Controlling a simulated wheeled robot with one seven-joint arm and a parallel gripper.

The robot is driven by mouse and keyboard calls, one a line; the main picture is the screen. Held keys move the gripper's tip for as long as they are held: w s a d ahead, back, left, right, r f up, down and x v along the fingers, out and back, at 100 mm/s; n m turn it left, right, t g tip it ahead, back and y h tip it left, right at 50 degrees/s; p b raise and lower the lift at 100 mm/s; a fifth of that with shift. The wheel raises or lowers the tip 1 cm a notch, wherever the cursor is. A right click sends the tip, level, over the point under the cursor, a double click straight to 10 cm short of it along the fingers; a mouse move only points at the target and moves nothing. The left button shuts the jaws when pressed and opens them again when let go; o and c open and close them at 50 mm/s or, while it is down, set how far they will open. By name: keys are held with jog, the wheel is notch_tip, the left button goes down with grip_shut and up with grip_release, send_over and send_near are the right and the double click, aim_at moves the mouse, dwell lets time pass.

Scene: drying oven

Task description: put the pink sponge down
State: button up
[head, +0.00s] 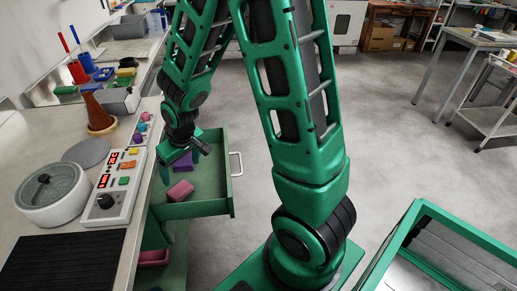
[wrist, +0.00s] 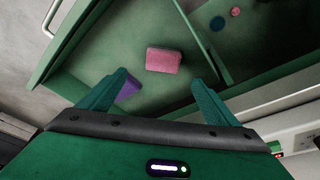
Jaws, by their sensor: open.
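The pink sponge (head: 180,190) lies in the open green drawer (head: 190,209), near the drawer's left side in the head view. In the wrist view the sponge (wrist: 164,60) rests on the drawer floor, beyond and between my fingertips, with clear space around it. My gripper (head: 184,156) is above the drawer. In the wrist view my gripper (wrist: 157,80) has its two green fingers spread wide, with nothing between them. A purple block (head: 183,160) is also in the drawer, partly hidden by a finger; it also shows beside the left finger in the wrist view (wrist: 128,90).
The bench (head: 70,145) runs along the left, with a control panel (head: 118,188) and a round lidded pot (head: 53,193) near the drawer. The drawer handle (head: 236,164) juts out to the right. Below the drawer is a pink tray (head: 153,258). Open floor lies right of the drawer.

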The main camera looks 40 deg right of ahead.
jog(key=s+d+r+m+h, duration=0.1)
jog(key=s+d+r+m, duration=0.1)
jog(key=s+d+r, duration=0.5)
jog(key=s+d+r+m+g, duration=0.1)
jog(key=s+d+r+m, duration=0.2)
jog(key=s, duration=0.7)
jog(key=s+d+r+m+g, duration=0.2)
jog(key=s+d+r, duration=0.3)
jog(key=s, duration=0.5)
jog(key=shift+s+d+r+m+y, duration=0.2)
jog(key=shift+d+r+m+y, duration=0.25)
jog(key=shift+d, duration=0.35)
